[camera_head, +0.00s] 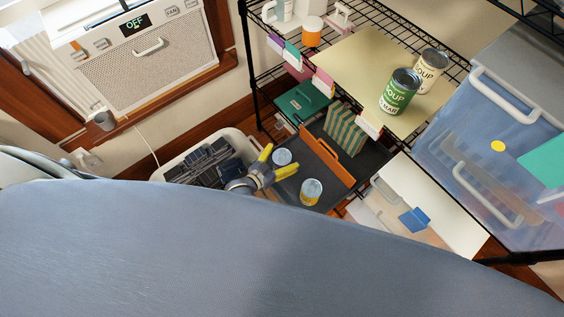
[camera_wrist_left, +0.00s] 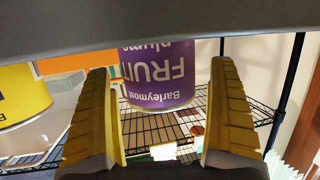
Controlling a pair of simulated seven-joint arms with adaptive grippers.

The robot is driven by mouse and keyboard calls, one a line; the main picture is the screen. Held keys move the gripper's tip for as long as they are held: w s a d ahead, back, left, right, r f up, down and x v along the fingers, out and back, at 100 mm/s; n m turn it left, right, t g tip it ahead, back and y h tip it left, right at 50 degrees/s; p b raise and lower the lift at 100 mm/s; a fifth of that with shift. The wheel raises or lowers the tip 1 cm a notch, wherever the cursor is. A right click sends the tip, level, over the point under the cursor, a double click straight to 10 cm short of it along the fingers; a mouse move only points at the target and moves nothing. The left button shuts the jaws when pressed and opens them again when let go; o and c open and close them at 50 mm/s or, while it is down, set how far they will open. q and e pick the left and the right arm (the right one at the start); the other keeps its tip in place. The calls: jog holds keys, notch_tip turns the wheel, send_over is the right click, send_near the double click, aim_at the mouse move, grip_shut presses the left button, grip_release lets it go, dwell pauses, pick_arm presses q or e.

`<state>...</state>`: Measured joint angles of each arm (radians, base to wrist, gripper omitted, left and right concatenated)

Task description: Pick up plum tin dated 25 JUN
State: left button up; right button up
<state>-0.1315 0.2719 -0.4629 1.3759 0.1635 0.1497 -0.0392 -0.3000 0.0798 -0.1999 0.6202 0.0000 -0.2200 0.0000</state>
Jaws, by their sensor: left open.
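A purple tin (camera_wrist_left: 160,78), with upside-down lettering reading FRUIT, Plums and Barleymost, stands between the yellow fingers of my left gripper (camera_wrist_left: 161,70) in the left wrist view. Gaps show on both sides of it; no date is legible. In the head view, my left gripper (camera_head: 281,160) reaches onto the dark lower shelf, its fingers open around a tin (camera_head: 282,156) whose pale top shows. A tin with a yellow label (camera_head: 311,193) stands to its right and nearer; it also shows at the left of the wrist view (camera_wrist_left: 22,95). My right gripper is not in view.
An orange divider (camera_head: 327,160) and a green striped box (camera_head: 346,130) stand behind the tins. The upper shelf board holds a green soup tin (camera_head: 400,92) and a cream one (camera_head: 430,72). A white bin (camera_head: 163,172) is left of the shelf. Wire rack edges are close.

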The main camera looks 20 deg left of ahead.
pick_arm(q)
jog(key=c, duration=1.7)
jog(key=shift+o, duration=0.2)
jog(key=shift+r, duration=0.1)
